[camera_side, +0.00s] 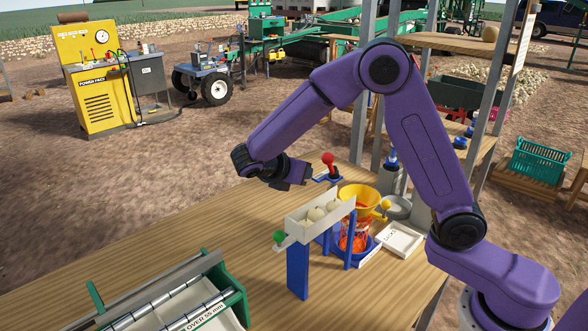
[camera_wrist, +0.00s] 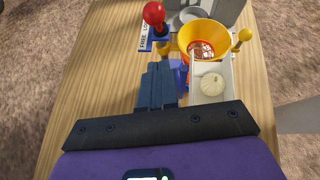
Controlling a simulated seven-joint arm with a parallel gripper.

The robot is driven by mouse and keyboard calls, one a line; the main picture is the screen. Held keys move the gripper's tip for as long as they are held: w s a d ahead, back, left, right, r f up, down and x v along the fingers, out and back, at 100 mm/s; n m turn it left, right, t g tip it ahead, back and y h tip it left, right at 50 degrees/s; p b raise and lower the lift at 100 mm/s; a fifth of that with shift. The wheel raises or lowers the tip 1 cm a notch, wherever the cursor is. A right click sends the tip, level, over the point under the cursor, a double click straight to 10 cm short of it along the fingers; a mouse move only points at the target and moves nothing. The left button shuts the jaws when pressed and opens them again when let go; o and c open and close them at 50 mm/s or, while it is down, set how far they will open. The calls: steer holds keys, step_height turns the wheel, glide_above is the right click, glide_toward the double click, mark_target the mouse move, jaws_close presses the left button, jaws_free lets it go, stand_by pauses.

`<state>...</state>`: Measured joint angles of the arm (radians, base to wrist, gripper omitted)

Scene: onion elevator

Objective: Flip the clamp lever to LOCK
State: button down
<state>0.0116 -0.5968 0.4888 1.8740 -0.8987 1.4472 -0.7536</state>
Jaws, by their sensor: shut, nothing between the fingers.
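The clamp lever is a red ball knob (camera_side: 328,159) on a dark stem over a blue base (camera_side: 325,179), near the table's far edge. In the wrist view its red knob (camera_wrist: 154,13) is at the top, beside a white label (camera_wrist: 146,32) reading "FREE LO", the rest hidden. The lever stands roughly upright; I cannot tell its exact setting. My gripper (camera_side: 303,178) is shut and empty, just left of the lever base in the side view. In the wrist view the closed fingers (camera_wrist: 158,68) point toward the lever, below it, apart from the knob.
A yellow funnel (camera_wrist: 203,40) with an orange net stands right of the lever. A white chute (camera_side: 300,222) holding pale onions is close to my gripper. A white tray (camera_side: 402,240) and a roller sorter (camera_side: 190,295) are also on the wooden table.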

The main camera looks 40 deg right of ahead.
mark_target(330, 166)
steer(key=w+d, duration=0.1)
steer(key=d, duration=0.5)
steer(key=shift+d+f, duration=0.2)
steer(key=shift+f, duration=0.15)
steer(key=shift+w+d+r, duration=0.1)
